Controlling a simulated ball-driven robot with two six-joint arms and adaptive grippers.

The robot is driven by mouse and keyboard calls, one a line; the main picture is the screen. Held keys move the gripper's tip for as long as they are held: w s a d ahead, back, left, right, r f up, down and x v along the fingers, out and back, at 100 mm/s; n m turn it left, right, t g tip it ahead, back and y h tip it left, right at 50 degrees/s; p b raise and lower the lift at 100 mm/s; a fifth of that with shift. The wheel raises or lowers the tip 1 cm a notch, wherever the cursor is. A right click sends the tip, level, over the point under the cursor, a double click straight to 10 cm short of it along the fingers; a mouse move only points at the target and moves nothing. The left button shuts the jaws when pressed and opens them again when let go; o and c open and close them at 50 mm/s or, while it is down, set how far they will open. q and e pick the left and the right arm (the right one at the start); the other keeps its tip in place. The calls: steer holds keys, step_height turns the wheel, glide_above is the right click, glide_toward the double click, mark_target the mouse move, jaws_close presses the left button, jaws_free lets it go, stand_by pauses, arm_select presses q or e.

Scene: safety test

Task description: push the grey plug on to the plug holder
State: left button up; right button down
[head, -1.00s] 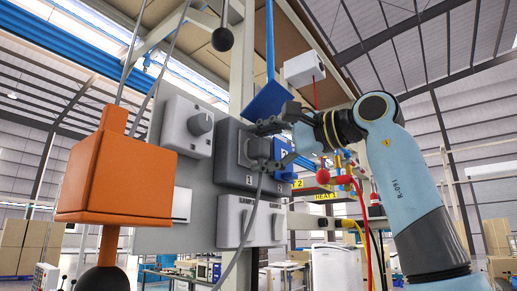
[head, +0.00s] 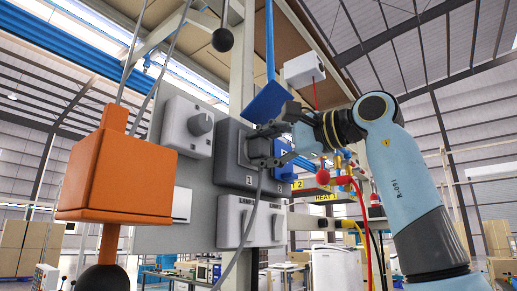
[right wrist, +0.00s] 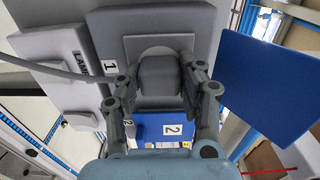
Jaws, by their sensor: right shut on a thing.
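The grey plug (head: 261,150) is held between the fingers of my right gripper (head: 270,146), against or very close to the front of the grey holder (head: 233,150) on the panel. In the right wrist view the plug (right wrist: 159,78) sits between the two fingers of the right gripper (right wrist: 158,92), which are shut on its sides. Behind it is a round recess in the grey holder marked 1 (right wrist: 110,48). I cannot tell how deep the plug sits. A grey cable hangs from it. My left gripper is not in view.
A blue plate (head: 268,101) hangs just above the gripper.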

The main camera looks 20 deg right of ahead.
mark_target(267, 148)
steer(key=shift+s+d, duration=0.15)
steer(key=shift+s+d+b, duration=0.3)
steer(key=shift+s+d, duration=0.15)
steer(key=shift+s, duration=0.1)
steer(key=shift+b+v, duration=0.85)
steer(key=shift+v, duration=1.05)
steer(key=shift+s+d, duration=0.1)
steer(key=shift+s, duration=0.05)
steer(key=shift+s+r, duration=0.1)
